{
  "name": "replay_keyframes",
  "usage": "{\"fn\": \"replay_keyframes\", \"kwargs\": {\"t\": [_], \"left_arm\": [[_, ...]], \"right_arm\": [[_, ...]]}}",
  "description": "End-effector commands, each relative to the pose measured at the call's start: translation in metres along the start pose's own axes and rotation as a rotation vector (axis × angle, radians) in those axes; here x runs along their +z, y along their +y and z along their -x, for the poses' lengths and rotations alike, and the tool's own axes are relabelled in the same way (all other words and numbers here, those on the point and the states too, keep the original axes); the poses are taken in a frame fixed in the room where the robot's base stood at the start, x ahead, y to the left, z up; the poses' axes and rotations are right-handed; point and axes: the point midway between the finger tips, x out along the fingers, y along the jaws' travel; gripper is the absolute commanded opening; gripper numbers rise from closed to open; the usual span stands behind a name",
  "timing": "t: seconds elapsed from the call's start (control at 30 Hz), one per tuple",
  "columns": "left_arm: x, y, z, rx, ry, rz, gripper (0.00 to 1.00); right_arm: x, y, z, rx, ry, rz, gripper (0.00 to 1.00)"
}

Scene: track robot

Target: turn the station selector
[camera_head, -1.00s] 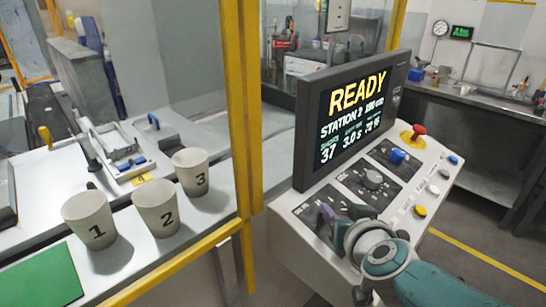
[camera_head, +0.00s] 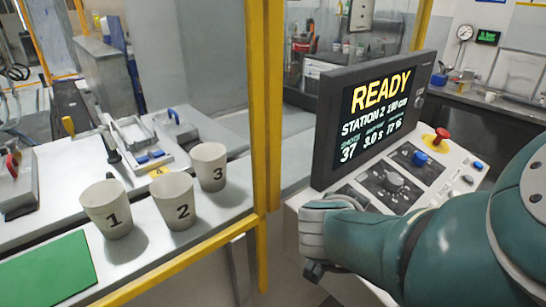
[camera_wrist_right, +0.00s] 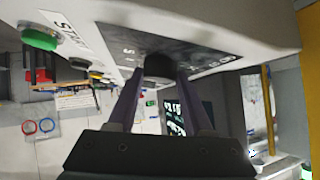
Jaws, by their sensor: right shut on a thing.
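The station selector appears in the right wrist view as a dark round knob (camera_wrist_right: 158,65) on a dark label plate of the console; the printed label is only partly readable. My right gripper (camera_wrist_right: 157,78) is shut on this knob, one purple finger on each side. In the head view my right wrist and arm cover the lower left of the console panel (camera_head: 444,183), hiding the knob and my fingertips. The screen (camera_head: 380,95) reads READY, STATION 2. My left gripper is not in view.
Another grey knob (camera_head: 393,180), a blue knob (camera_head: 420,158) and a red mushroom button (camera_head: 441,135) sit on the panel. A green button (camera_wrist_right: 40,38) is near the gripper. A yellow post (camera_head: 266,110) separates cups 1, 2 and 3 (camera_head: 207,165) from the console.

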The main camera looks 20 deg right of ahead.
Motion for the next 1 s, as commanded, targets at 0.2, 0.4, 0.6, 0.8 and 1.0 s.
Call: {"fn": "replay_keyframes", "kwargs": {"t": [0.2, 0.4, 0.6, 0.8, 1.0], "left_arm": [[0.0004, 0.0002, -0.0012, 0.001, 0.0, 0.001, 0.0], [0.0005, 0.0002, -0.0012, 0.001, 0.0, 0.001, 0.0], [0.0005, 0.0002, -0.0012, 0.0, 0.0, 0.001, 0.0], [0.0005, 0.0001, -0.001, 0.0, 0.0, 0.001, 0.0], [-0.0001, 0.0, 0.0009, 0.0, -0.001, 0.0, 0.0]], "right_arm": [[0.0009, 0.0006, -0.0009, 0.006, -0.003, -0.005, 0.0], [0.001, 0.001, -0.0012, 0.006, -0.003, -0.005, 0.0], [0.0008, 0.001, -0.0012, 0.006, -0.002, -0.005, 0.69], [0.0004, 0.0008, -0.0008, 0.006, -0.002, -0.005, 0.8], [-0.0008, 0.0004, 0.0005, 0.006, -0.001, -0.005, 0.8]]}}
